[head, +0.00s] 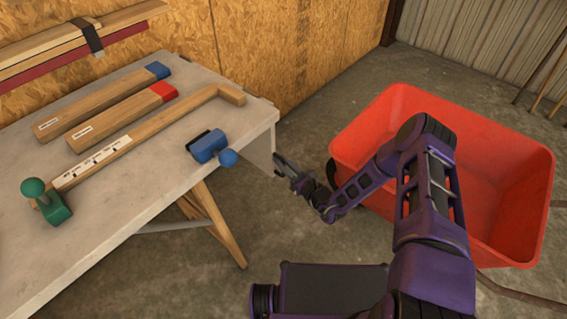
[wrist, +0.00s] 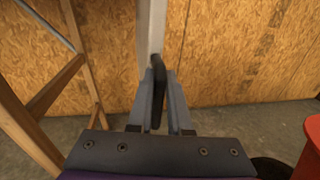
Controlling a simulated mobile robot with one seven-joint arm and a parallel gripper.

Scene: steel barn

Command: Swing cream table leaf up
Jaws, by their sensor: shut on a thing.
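The cream table leaf (head: 261,150) hangs down from the right end of the grey-white table (head: 150,190). In the wrist view the leaf (wrist: 150,35) shows nearly edge-on as a pale upright strip. A dark handle (wrist: 157,68) stands out from it. My gripper (head: 278,163) is at the leaf's outer side, to the right of the table end. In the wrist view my gripper (wrist: 158,90) is shut on the dark handle, which lies between its two fingers. The handle is too small to make out in the head view.
Blue-ended and red-ended wooden blocks (head: 102,102) (head: 122,118), a wooden stick (head: 150,135), a blue clamp (head: 208,146) and a green knobbed piece (head: 55,208) are on the table. Wooden trestle legs (head: 219,224) stand below.

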